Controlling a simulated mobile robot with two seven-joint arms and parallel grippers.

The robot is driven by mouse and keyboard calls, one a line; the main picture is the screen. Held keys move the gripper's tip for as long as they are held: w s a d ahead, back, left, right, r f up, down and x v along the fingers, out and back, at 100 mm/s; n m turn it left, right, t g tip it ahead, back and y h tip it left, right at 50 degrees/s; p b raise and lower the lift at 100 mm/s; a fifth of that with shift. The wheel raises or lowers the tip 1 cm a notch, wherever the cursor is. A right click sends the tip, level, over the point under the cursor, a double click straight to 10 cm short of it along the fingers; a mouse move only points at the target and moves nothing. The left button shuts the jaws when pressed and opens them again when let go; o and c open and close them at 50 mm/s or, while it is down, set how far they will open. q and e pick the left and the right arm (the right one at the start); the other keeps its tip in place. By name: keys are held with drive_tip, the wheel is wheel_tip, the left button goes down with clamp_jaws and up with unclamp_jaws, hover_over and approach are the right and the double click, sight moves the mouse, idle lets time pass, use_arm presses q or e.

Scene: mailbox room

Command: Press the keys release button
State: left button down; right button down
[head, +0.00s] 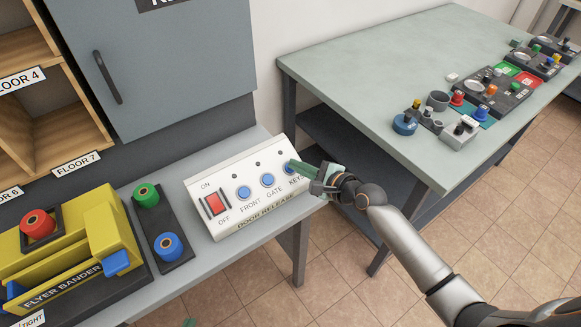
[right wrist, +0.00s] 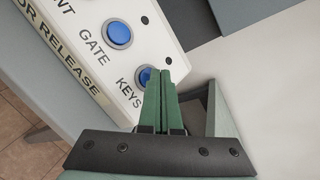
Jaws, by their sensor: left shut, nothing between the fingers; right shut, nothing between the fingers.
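The white door release panel (head: 240,190) stands on the grey counter. Its blue keys button (head: 287,169) is the one at the right end of the row, partly hidden by my right gripper (head: 293,164). In the right wrist view the keys button (right wrist: 144,76) shows just left of the fingertips of my right gripper (right wrist: 162,78). Those green fingers are shut and empty, right at the button and overlapping its edge; I cannot tell whether they touch it. Only a small green tip of my left gripper (head: 190,322) shows at the bottom edge, shut and away from the panel.
The panel also has a red on/off switch (head: 215,204) and blue front (head: 244,193) and gate (head: 267,180) buttons. The yellow flyer bander (head: 90,255) is at left, beside a black two-button strip (head: 164,235). A green-topped table (head: 370,60) with devices stands at right.

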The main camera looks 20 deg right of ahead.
drive_tip(key=shift+w+f, duration=0.15)
drive_tip(key=shift+f, duration=0.2)
idle(0.7)
idle(0.4)
drive_tip(key=shift+s+r+p, duration=0.35)
drive_tip(key=shift+r+p, duration=0.4)
drive_tip(key=shift+d, duration=0.1)
drive_tip(key=r+p, duration=0.1)
drive_tip(key=s+r+p, duration=0.1)
drive_tip(key=r+p, duration=0.1)
drive_tip(key=s+r+p, duration=0.1)
drive_tip(key=p, duration=0.1)
drive_tip(key=shift+d+r, duration=0.2)
drive_tip(key=shift+d, duration=0.15)
idle(0.4)
